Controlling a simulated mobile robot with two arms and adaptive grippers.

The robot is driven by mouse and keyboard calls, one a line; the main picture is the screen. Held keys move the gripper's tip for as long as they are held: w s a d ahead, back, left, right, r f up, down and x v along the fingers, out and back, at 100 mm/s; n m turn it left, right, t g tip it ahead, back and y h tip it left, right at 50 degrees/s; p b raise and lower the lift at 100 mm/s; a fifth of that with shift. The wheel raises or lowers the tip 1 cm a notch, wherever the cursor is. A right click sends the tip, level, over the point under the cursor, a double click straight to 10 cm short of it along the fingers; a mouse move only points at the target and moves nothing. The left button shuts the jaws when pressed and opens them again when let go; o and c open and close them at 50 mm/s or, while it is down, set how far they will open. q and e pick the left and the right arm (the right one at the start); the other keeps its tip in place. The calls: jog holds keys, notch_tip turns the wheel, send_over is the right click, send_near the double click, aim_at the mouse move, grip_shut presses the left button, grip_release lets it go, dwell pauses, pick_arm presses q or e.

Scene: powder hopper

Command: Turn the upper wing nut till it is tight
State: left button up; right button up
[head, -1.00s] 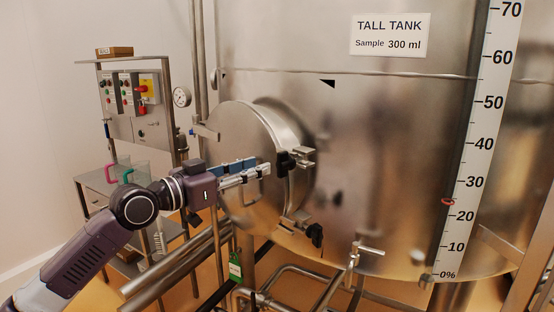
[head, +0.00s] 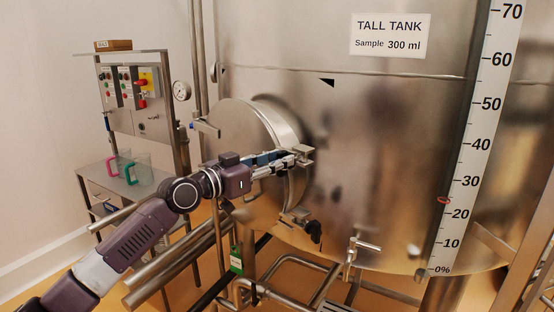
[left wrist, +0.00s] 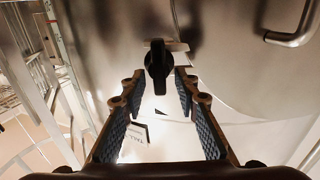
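The round steel door (head: 228,135) is on the side of the tall tank (head: 400,150). My left gripper (head: 290,157) is at the door's right edge, at the upper clamp bracket (head: 303,150). In the head view its fingers hide the upper wing nut. In the left wrist view the black upper wing nut (left wrist: 158,65) stands between and just beyond the fingertips. My left gripper (left wrist: 157,85) is open there, with a gap on each side of the nut. The black lower wing nut (head: 314,230) is at the lower bracket. My right gripper is not in view.
A curved door handle (left wrist: 290,38) shows at the upper right of the left wrist view. A control panel (head: 130,95) and a table with pink (head: 112,167) and green-handled (head: 130,174) jugs stand at left. Steel pipes (head: 190,260) run below the door.

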pick_arm(q)
grip_shut()
jog(key=m+b, duration=0.4)
jog(key=m, duration=0.2)
jog(key=s+f+m+b, duration=0.1)
jog(key=m+b, duration=0.3)
jog(key=m, duration=0.2)
jog(key=d+m+b, duration=0.1)
jog(key=m+b, duration=0.3)
jog(key=m, duration=0.2)
jog(key=shift+s+d+f, duration=0.1)
jog(key=shift+s+f, duration=0.05)
jog(key=shift+f, duration=0.2)
dwell(0.6)
